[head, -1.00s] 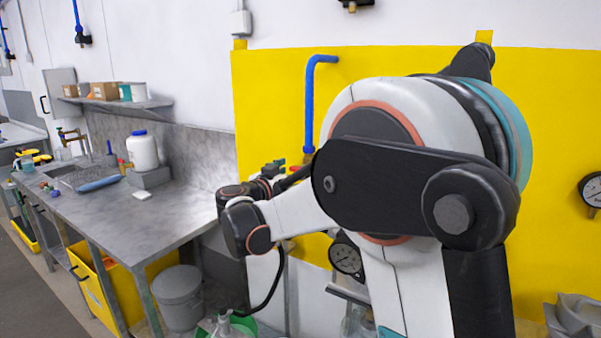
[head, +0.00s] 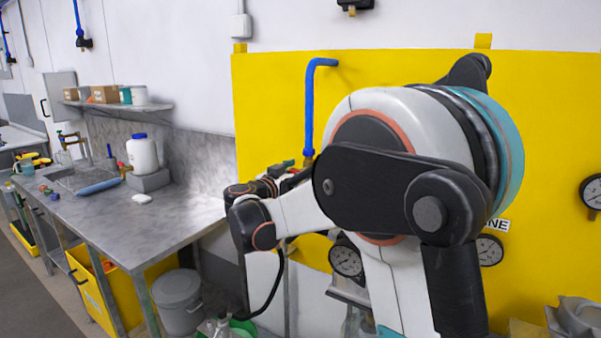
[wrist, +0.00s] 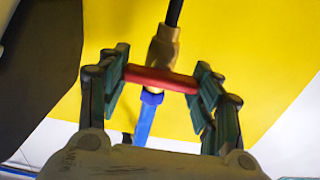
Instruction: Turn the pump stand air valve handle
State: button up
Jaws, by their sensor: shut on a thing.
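The red valve handle (wrist: 160,80) lies between the two fingers of my gripper (wrist: 162,70) in the wrist view, with a pad against each end. It crosses in front of the brass valve body (wrist: 163,48). A blue pipe (wrist: 146,118) and a black hose (wrist: 175,10) join the valve on opposite sides. In the head view the blue pipe (head: 310,105) comes down the yellow panel to the brass fitting (head: 308,160). My gripper (head: 287,170) is at the valve there, mostly hidden by my arm, and the handle cannot be made out clearly.
The yellow panel (head: 270,95) is close behind my arm. Pressure gauges (head: 346,259) are mounted below and to the right (head: 592,191). A steel bench (head: 165,215) with a white jar (head: 142,154) stands at left. A grey bin (head: 178,300) is under it.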

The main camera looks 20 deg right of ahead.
jog(key=n+p, duration=0.1)
jog(key=n, duration=0.3)
jog(key=shift+w+n, duration=0.1)
jog(key=shift+n, duration=0.3)
jog(key=n, duration=0.4)
jog(key=shift+w+a+n+p, duration=0.1)
jog(key=shift+n+p, duration=0.2)
jog(key=shift+p, duration=0.05)
jog(key=n, duration=0.4)
jog(key=shift+f, duration=0.1)
jog(key=shift+f+n+p, duration=0.15)
jog(key=shift+n+p, duration=0.2)
jog(key=shift+n, duration=1.85)
jog(key=o, duration=1.1)
jog(key=shift+a, duration=0.1)
